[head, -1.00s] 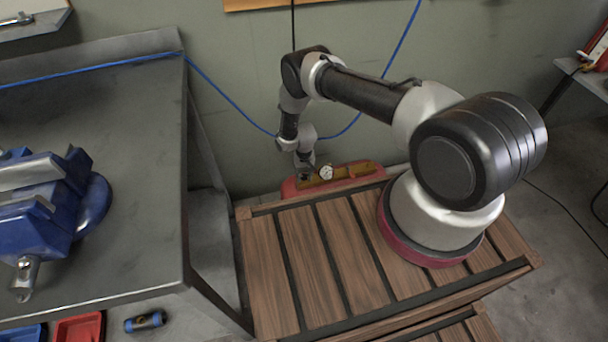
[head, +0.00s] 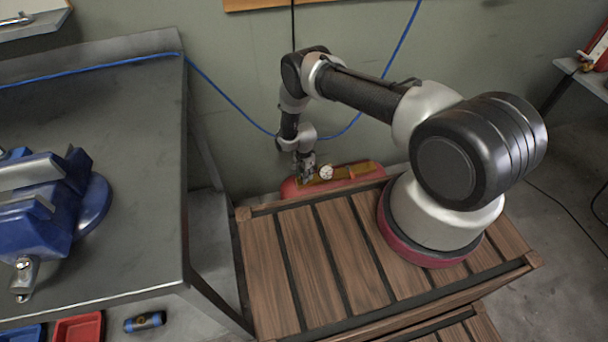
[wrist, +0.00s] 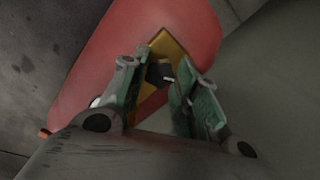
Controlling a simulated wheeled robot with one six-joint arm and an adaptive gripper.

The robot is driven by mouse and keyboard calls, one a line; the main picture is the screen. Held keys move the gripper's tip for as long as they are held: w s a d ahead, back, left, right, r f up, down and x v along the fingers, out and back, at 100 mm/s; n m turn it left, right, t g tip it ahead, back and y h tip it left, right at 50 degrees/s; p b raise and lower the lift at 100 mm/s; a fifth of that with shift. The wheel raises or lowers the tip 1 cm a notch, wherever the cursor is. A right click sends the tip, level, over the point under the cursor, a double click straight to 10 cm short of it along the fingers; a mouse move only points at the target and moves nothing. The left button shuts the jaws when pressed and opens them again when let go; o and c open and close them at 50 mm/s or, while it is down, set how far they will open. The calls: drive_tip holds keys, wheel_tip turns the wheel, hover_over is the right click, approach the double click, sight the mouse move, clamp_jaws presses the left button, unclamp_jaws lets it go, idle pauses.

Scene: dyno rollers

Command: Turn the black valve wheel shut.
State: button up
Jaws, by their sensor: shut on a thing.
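A red tank (head: 289,187) with a yellow plate on top lies by the wall beyond the wooden slats in the head view. The tank (wrist: 105,65) and yellow plate (wrist: 166,43) fill the upper wrist view. A small black part, apparently the valve wheel (wrist: 156,73), shows between my fingertips. My gripper (wrist: 157,69) points down at the plate, shut on this wheel; finger contact is hard to see. In the head view my gripper (head: 306,170) stands over the tank's left part and hides the wheel.
A white round gauge (head: 326,172) stands on the tank close right of my gripper. A blue cable (head: 230,103) hangs along the wall behind my arm. A metal bench (head: 130,200) with a blue vise (head: 40,210) stands to the left.

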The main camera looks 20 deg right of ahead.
drive_tip(key=m, duration=0.5)
drive_tip(key=shift+m, duration=0.4)
idle(0.3)
drive_tip(key=o, duration=1)
drive_tip(key=shift+o, duration=0.2)
drive_tip(key=shift+r, duration=0.1)
wheel_tip(320, 180, up, 12)
